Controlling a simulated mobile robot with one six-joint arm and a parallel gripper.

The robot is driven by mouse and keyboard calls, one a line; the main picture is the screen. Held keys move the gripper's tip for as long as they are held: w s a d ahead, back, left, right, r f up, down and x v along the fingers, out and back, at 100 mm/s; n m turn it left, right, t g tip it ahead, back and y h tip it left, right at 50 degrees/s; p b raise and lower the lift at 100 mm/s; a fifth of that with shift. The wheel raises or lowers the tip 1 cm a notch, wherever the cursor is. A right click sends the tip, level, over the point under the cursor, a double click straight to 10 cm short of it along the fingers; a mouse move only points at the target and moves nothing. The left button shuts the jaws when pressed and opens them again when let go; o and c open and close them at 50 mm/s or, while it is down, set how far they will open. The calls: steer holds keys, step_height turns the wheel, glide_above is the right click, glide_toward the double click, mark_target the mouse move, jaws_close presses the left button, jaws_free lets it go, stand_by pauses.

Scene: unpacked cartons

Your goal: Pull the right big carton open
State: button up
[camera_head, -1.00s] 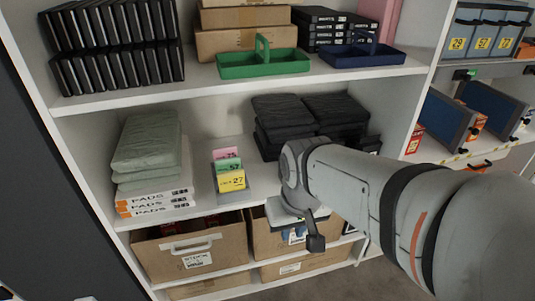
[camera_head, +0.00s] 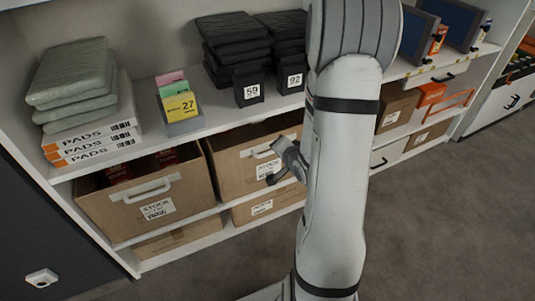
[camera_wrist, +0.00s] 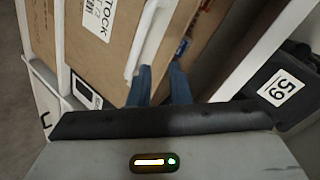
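The right big carton (camera_head: 228,170) is a brown box with a white handle and a stock label, on the lower shelf right of the other big carton. Its dark open top shows under the shelf above. My gripper (camera_head: 272,164) is at its front, near the handle; my arm hides the carton's right part. In the wrist view, the carton's front (camera_wrist: 102,50) fills the upper left, with the white handle (camera_wrist: 148,42) just ahead of the fingers. The two blue-grey fingers of my gripper (camera_wrist: 162,72) are apart, by the handle's end and the carton's top edge. I cannot tell whether they touch it.
The left big carton (camera_head: 115,212) stands beside it, holding red items. Flat cartons (camera_head: 178,240) lie on the shelf below. The floor (camera_head: 430,220) in front is clear.

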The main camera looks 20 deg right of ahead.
step_height(320, 180, down, 6)
steer(key=d+m+t+b, duration=0.1)
steer(key=m+t+b, duration=0.2)
steer(key=m, duration=0.1)
steer(key=shift+m+t+y, duration=0.3)
steer(key=shift+m+y, duration=0.2)
steer(key=shift+y, duration=0.1)
steer(key=b+x, duration=0.3)
steer(key=x, duration=0.3)
steer(key=shift+w+d+f+b, duration=0.15)
steer(key=shift+w+b, duration=0.05)
steer(key=shift+b, duration=0.15)
jaws_close()
